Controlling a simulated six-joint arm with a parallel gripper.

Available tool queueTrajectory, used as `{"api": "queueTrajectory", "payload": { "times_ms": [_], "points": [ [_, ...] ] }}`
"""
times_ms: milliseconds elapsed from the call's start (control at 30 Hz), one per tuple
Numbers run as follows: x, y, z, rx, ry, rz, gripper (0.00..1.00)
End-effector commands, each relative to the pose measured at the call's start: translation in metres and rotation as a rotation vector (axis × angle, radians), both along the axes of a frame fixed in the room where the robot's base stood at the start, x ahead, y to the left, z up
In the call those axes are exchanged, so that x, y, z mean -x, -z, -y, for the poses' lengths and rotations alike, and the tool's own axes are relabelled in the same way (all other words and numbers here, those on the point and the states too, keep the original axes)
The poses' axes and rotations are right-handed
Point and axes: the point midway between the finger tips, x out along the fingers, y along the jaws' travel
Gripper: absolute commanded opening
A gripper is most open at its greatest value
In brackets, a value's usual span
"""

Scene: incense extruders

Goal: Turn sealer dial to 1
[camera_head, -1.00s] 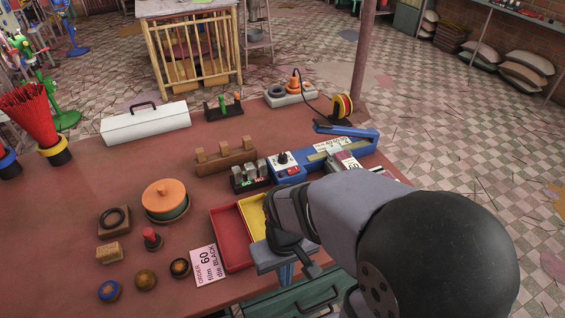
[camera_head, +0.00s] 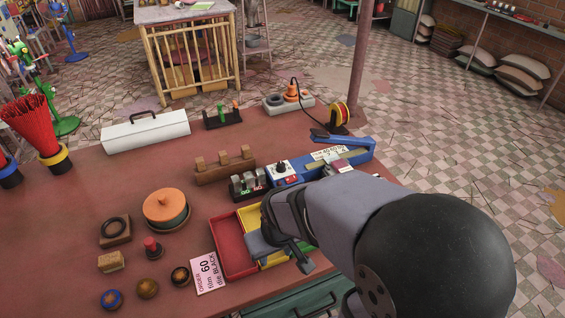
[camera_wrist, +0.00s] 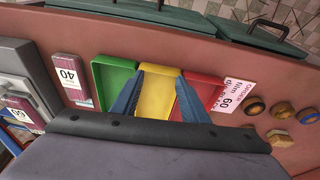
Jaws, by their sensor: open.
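The blue sealer (camera_head: 352,151) lies on the right of the red-brown table, with its arm raised. Its control panel at the left end carries a black dial (camera_head: 281,167); the setting it points to is too small to read. My gripper (camera_head: 280,252) is open and empty over the colored trays, nearer the table's front edge than the dial and apart from it. In the wrist view, my gripper's two blue fingers (camera_wrist: 158,97) are spread above the yellow tray (camera_wrist: 158,92). The dial is not clearly visible there.
A red tray (camera_head: 228,247) and a green tray (camera_wrist: 111,80) flank the yellow one. A rack of small grey blocks (camera_head: 246,186) stands left of the dial, and a wooden rack (camera_head: 225,170) behind it. A box labelled 40 (camera_wrist: 68,75) lies beside the green tray.

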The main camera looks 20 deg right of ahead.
Motion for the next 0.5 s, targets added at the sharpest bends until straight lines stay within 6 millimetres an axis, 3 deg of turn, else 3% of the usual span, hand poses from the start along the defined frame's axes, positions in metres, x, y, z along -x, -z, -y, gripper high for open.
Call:
{"api": "queueTrajectory", "payload": {
  "times_ms": [200,367,433,500],
  "points": [
    [-0.088,-0.063,0.009,0.02,-0.032,0.352,0.41],
    [-0.141,-0.115,0.007,0.009,-0.072,0.607,0.41],
    [-0.158,-0.117,0.014,0.004,-0.071,0.689,0.41],
    [-0.17,-0.093,0.036,0.005,-0.04,0.738,0.41]
  ]
}}
